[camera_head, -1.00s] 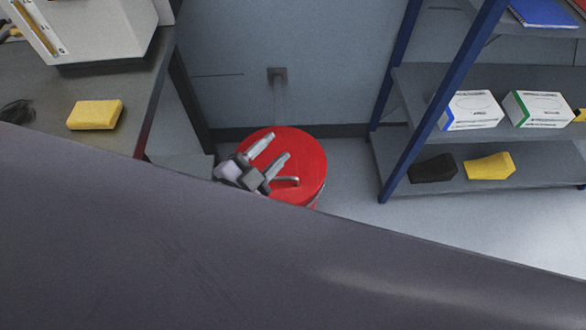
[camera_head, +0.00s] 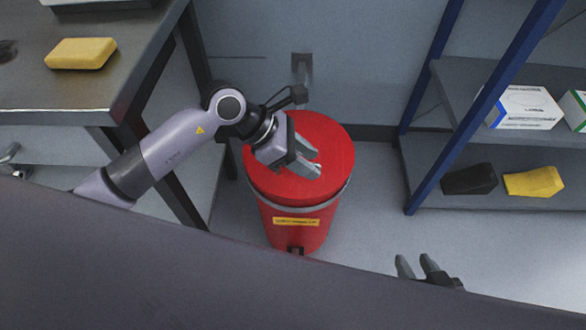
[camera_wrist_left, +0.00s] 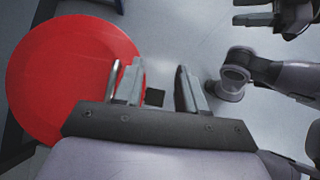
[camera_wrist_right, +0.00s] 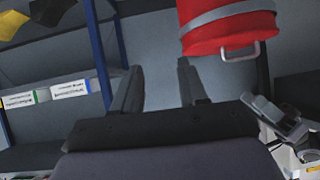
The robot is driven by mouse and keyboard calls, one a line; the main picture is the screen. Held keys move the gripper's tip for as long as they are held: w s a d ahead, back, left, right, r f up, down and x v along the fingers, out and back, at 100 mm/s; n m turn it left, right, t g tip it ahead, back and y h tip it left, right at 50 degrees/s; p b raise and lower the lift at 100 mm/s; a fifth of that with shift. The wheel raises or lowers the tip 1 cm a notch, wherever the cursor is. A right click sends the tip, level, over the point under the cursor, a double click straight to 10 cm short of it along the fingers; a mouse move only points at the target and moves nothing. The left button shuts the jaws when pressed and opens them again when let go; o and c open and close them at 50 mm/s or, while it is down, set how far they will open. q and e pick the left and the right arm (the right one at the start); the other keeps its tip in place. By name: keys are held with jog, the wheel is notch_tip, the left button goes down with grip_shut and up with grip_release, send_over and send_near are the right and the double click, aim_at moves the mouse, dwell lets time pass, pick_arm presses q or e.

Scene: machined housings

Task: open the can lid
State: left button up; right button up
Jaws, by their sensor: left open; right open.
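The red can (camera_head: 297,228) stands on the floor with a flat red lid (camera_head: 280,180) on it, closed as far as I see. My left gripper (camera_head: 316,163) is open over the lid's right half. In the left wrist view, the lid (camera_wrist_left: 60,75) lies left of the gripper (camera_wrist_left: 159,68), and a metal handle (camera_wrist_left: 114,80) shows beside the left finger, outside the gap; contact is unclear. My right gripper (camera_head: 415,262) is open and empty, low and right of the can. The right wrist view shows the can (camera_wrist_right: 225,35) beyond the fingers (camera_wrist_right: 160,68).
A dark table (camera_head: 60,95) with a yellow block (camera_head: 82,53) stands left. A blue-framed shelf (camera_head: 420,160) with boxes (camera_head: 525,107) stands right. The wall with a bracket (camera_head: 302,65) is behind the can. A grey surface (camera_head: 120,270) crosses the foreground.

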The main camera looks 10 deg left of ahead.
pick_arm(q)
jog(key=w+a+f+m+t+y+b, duration=0.1)
jog(key=w+a+f+m+y+b, duration=0.1)
jog(key=w+a+f+y, duration=0.3)
jog(key=b, duration=0.1)
send_over(291, 176)
notch_tip(291, 176, down, 3)
jog(key=shift+r+h, duration=0.1)
jog(key=shift+h, duration=0.3)
jog(key=shift+w+d+f, duration=0.1)
jog(key=shift+d+f, duration=0.05)
jog(key=shift+f, duration=0.2)
jog(key=shift+w+f, duration=0.1)
jog(key=shift+f, duration=0.15)
grip_shut()
pick_arm(e)
jog(key=shift+w+a+f+n+y, duration=0.15)
jog(key=shift+w+a+f, duration=0.1)
jog(key=shift+a, duration=0.2)
jog(key=shift+w+a+f+n+y, duration=0.15)
jog(key=shift+w+a, duration=0.1)
jog(key=shift+a, duration=0.15)
